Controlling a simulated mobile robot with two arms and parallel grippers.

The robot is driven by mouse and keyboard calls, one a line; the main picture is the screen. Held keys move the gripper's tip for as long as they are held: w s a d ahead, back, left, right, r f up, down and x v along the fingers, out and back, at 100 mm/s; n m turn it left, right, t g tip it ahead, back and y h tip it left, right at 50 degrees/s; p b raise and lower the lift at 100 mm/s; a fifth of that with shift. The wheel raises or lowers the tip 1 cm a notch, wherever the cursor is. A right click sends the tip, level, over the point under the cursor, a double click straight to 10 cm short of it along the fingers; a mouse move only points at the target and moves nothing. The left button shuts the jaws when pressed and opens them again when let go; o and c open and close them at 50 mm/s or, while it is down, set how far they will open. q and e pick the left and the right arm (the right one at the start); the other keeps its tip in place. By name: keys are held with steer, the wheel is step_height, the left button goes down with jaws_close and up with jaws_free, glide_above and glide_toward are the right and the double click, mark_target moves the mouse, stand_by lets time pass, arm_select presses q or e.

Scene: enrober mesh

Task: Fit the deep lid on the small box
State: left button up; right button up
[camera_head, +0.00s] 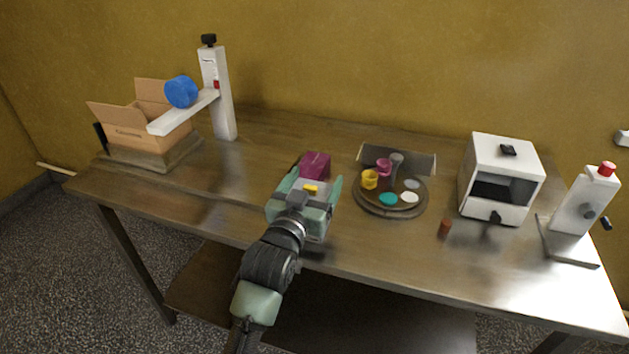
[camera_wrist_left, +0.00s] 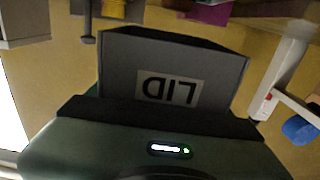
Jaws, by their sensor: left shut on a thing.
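My left gripper (camera_head: 307,192) is over the front middle of the table, shut on a grey lid. In the left wrist view the lid (camera_wrist_left: 215,75) is a deep, open-sided grey shape with a pale "LID" label, upside down in that picture. The dark fingers lie along its near edge. In the head view the gripper hides most of it. A magenta block-like thing (camera_head: 315,164) stands just beyond the gripper; I cannot tell whether it is the small box. A magenta patch (camera_wrist_left: 208,12) also shows at the top of the wrist view. My right gripper is not in view.
Right of the gripper is a round tray (camera_head: 362,205) with cups and coloured discs. Further right stand a white cabinet (camera_head: 508,155), a small brown cylinder (camera_head: 445,227) and a white stand (camera_head: 583,205). At left are an open carton (camera_head: 130,132) and a white post (camera_head: 219,100) with a blue disc.

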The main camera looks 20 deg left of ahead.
arm_select(q)
steer(key=shift+f+b, duration=0.45)
steer(key=shift+f, duration=0.55)
steer(key=shift+f+b, duration=0.75)
steer(key=shift+f, duration=0.95)
stand_by(0.4)
steer(key=o, duration=1.3)
steer(key=s, duration=0.8)
steer(key=shift+a+b, duration=0.15)
steer(key=shift+b, duration=0.15)
steer(key=shift+w, duration=0.1)
